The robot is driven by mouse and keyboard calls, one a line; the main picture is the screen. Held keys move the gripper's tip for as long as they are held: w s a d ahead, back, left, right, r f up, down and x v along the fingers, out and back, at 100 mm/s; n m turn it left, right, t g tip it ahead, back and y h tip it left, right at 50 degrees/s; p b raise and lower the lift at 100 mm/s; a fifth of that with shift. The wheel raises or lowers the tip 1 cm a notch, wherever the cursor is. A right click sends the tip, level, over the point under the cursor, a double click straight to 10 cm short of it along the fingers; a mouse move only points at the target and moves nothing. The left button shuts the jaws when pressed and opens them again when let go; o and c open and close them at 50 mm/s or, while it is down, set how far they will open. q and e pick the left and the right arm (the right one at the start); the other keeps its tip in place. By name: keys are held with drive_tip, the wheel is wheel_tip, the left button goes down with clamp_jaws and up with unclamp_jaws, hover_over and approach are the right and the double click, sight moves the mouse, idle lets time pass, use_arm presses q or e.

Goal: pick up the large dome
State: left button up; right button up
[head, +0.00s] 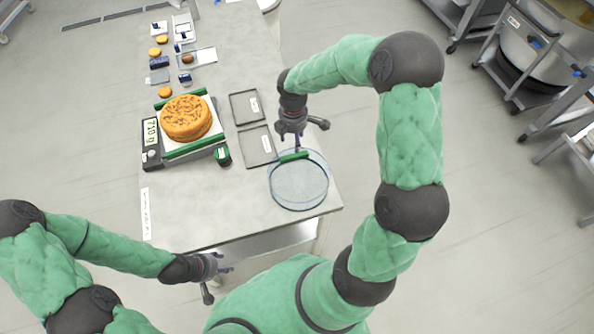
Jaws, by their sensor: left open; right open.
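A large clear round dome (299,194) with a green handle bar (295,157) sits at the front right of the table. My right gripper (303,141) is open, close above the green handle. I cannot tell whether a finger touches the handle. My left gripper (217,281) is open and empty, low in front of the table's front edge, away from the dome.
A large browned round (185,118) sits on a scale with green bars; its display (152,133) seems to read 710 g. Two dark-rimmed trays (257,147) (245,106) lie left of my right gripper. Small rounds (165,92) and small items stand farther back. The table's front left is clear.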

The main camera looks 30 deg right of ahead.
sight(294, 154)
drive_tip(key=shift+s+f, duration=0.1)
drive_tip(key=shift+f, duration=0.55)
drive_tip(key=shift+w+f, duration=0.2)
drive_tip(key=shift+f, duration=0.35)
drive_tip(key=f, duration=0.2)
drive_tip(key=s+f, duration=0.1)
drive_tip(key=f, duration=0.1)
drive_tip(key=shift+a, duration=0.2)
drive_tip(key=shift+w+f, duration=0.1)
drive_tip(key=shift+f, duration=0.3)
drive_tip(key=shift+f+b, duration=0.25)
drive_tip(key=shift+b, duration=0.15)
clamp_jaws()
